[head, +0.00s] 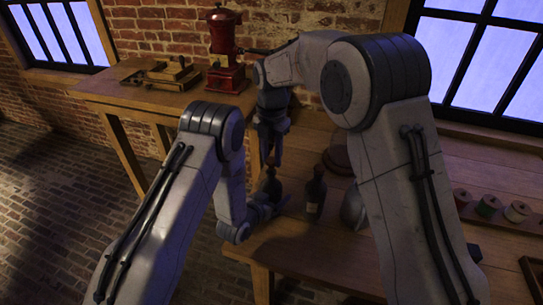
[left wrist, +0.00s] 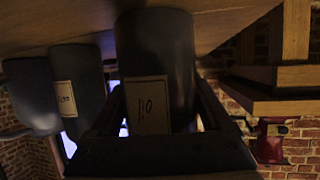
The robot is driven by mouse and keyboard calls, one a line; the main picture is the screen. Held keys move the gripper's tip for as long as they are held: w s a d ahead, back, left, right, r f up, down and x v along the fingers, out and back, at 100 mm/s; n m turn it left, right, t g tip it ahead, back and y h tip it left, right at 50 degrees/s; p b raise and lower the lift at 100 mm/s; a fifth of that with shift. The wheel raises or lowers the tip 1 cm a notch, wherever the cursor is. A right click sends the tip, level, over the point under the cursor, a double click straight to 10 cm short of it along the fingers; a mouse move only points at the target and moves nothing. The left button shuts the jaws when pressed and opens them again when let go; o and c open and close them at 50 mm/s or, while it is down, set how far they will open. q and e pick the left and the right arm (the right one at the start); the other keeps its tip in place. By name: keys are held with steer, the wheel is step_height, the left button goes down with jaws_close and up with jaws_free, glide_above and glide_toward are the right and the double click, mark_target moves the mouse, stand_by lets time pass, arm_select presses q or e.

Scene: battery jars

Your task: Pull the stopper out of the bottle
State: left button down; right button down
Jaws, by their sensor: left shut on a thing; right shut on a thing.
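A dark bottle (head: 271,184) stands at the table's near left edge. My left gripper (head: 262,207) is shut around its body from the left. In the left wrist view this bottle (left wrist: 157,60) fills the space between the fingers, with a pale label facing the camera. My right gripper (head: 271,155) points down just above the bottle's neck and is shut on the small brownish stopper, mostly hidden by the fingers. I cannot tell whether the stopper is still seated in the neck.
A second dark labelled bottle (head: 315,194) stands close to the right; it also shows in the left wrist view (left wrist: 78,85). A grey rounded object (head: 353,207) is beyond it. A rack of spools (head: 488,207) is at right. A red grinder (head: 225,55) stands on the back table.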

mark_target(271, 159)
steer(key=shift+r, duration=2.05)
arm_select(q)
jaws_free()
